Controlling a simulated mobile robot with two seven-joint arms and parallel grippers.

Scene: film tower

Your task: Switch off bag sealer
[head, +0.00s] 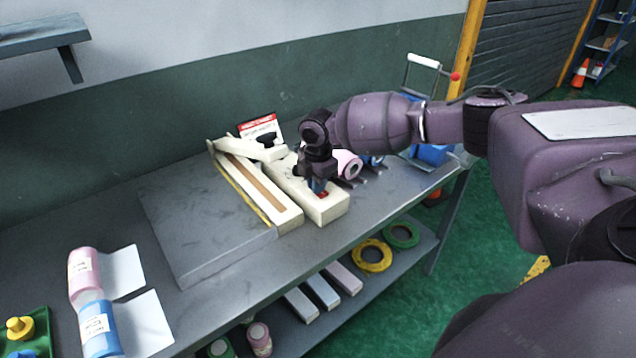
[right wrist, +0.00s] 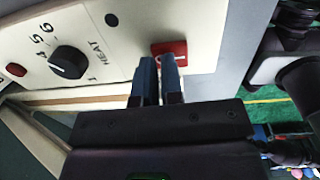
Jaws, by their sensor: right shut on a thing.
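The bag sealer (head: 327,208) is a long cream machine with a brown sealing strip, on the grey bench. Its red switch (right wrist: 168,49) is on the cream top near one end; a small red patch of it also shows in the head view (head: 323,194). My right gripper (head: 317,187) points down at that end of the sealer. In the right wrist view its blue fingers (right wrist: 160,66) are close together and shut on the red switch, one fingertip overlapping it. The switch's on or off position cannot be read. My left gripper is not in view.
A black heat knob (right wrist: 68,62) and a red light (right wrist: 16,69) are on the same panel. A grey plate (head: 205,225) lies before the sealer. Pink (head: 83,272) and blue rolls (head: 98,328) lie at left. Another pink roll (head: 349,163) is beside my right gripper.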

